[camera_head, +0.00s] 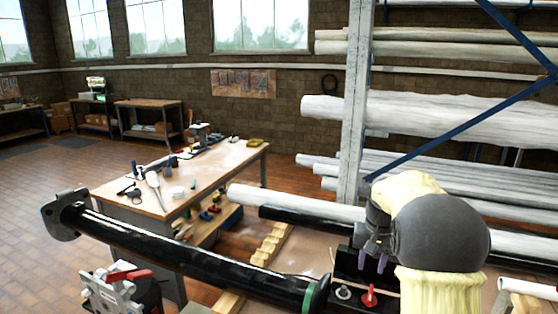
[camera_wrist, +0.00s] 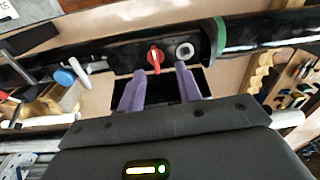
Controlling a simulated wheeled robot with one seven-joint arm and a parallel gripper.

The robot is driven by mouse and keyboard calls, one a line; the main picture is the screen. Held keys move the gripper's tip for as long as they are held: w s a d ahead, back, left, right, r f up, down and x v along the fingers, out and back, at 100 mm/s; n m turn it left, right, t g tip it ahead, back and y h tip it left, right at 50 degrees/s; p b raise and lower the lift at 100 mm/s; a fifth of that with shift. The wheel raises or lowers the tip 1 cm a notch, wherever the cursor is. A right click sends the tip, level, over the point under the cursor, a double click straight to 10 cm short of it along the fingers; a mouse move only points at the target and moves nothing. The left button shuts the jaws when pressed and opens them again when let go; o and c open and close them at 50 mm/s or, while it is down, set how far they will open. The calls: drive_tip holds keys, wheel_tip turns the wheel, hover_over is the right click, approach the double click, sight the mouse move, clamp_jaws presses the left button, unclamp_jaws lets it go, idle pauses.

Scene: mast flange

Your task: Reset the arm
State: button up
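My gripper (camera_head: 377,254) hangs at the lower right in the head view, with my grey and cream arm bent above it. Its two purple fingers also show in the wrist view (camera_wrist: 160,88). They stand apart with a gap between them and hold nothing that I can see. Below and beyond the fingertips is a black block (camera_head: 348,266) with a red knob (camera_head: 369,296) and a pale ring (camera_head: 343,292). The red knob (camera_wrist: 154,58) and ring (camera_wrist: 184,50) lie just past the fingertips in the wrist view. Whether the fingers touch the block is unclear.
A long black mast (camera_head: 180,248) with an end flange (camera_head: 64,215) and a green band (camera_head: 316,297) crosses the foreground. A rack post (camera_head: 355,110) and wrapped pipes (camera_head: 430,120) stand behind my arm. A workbench (camera_head: 215,165) with tools is at mid-left. Open floor (camera_head: 40,200) lies left.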

drive_tip(key=s+a+f+n, duration=0.1)
drive_tip(key=s+a+f, duration=0.1)
drive_tip(key=s, duration=0.5)
drive_tip(key=s+a+f+n+t, duration=0.1)
drive_tip(key=s+a+f, duration=0.2)
drive_tip(key=s, duration=0.5)
drive_tip(key=s+a+f+n, duration=0.1)
drive_tip(key=s+a+f, duration=0.1)
drive_tip(key=s+a, duration=0.2)
drive_tip(key=s, duration=0.3)
drive_tip(key=shift+s+f+n+t, duration=0.25)
drive_tip(key=shift+s+n+t, duration=0.05)
drive_tip(key=shift+s+t, duration=0.1)
